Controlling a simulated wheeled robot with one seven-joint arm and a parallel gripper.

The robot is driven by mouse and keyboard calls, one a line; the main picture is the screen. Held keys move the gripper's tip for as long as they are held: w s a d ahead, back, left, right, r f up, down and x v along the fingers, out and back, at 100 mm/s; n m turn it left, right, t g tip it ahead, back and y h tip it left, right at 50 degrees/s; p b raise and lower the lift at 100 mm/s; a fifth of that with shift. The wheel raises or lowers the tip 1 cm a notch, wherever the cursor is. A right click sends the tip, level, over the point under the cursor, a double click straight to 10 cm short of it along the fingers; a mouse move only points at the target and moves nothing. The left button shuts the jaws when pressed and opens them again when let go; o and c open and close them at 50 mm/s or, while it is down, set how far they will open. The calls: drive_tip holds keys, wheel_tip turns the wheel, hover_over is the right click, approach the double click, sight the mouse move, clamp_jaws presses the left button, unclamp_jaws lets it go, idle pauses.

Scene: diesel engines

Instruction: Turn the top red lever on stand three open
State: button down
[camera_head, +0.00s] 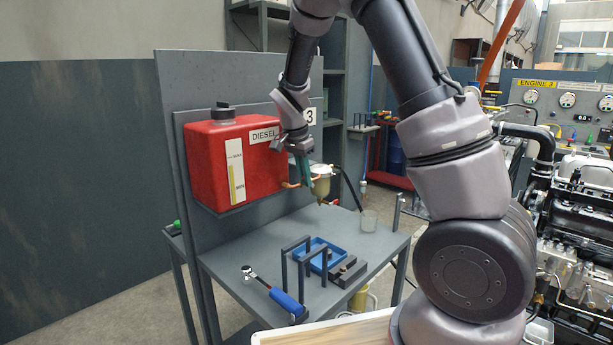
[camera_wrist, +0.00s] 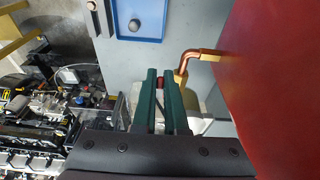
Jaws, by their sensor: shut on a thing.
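Stand three is a grey table with an upright back panel (camera_head: 170,85), marked with a "3" plate (camera_head: 311,116). A red diesel tank (camera_head: 215,160) is fixed to the panel, with a copper pipe (camera_wrist: 205,54) and a filter bowl (camera_head: 321,186) beside it. My gripper (camera_head: 306,178) reaches down in front of the pipe fitting. In the wrist view its two green fingers (camera_wrist: 160,76) are closed around a small red piece, the red lever (camera_wrist: 160,82). Most of the lever is hidden between the fingers, so its angle cannot be told.
An engine (camera_head: 580,230) stands at right. The tabletop's left part is mostly clear.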

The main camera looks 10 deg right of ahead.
drive_tip(key=shift+s+a+f+t+h, duration=0.2)
drive_tip(key=shift+f+t+h, duration=0.35)
drive_tip(key=shift+t+h, duration=0.5)
drive_tip(key=shift+s+a+f+t+h, duration=0.1)
drive_tip(key=shift+a+f+t+h, duration=0.15)
drive_tip(key=shift+f+t+h, duration=0.85)
drive_tip(key=shift+s+a+f+t+h, duration=0.2)
drive_tip(key=shift+t+h, duration=0.25)
drive_tip(key=shift+h, duration=1.2)
drive_tip(key=shift+r, duration=0.1)
drive_tip(key=c, duration=1.2)
unclamp_jaws()
drive_tip(key=shift+c, duration=0.2)
drive_tip(key=shift+w+r, duration=0.1)
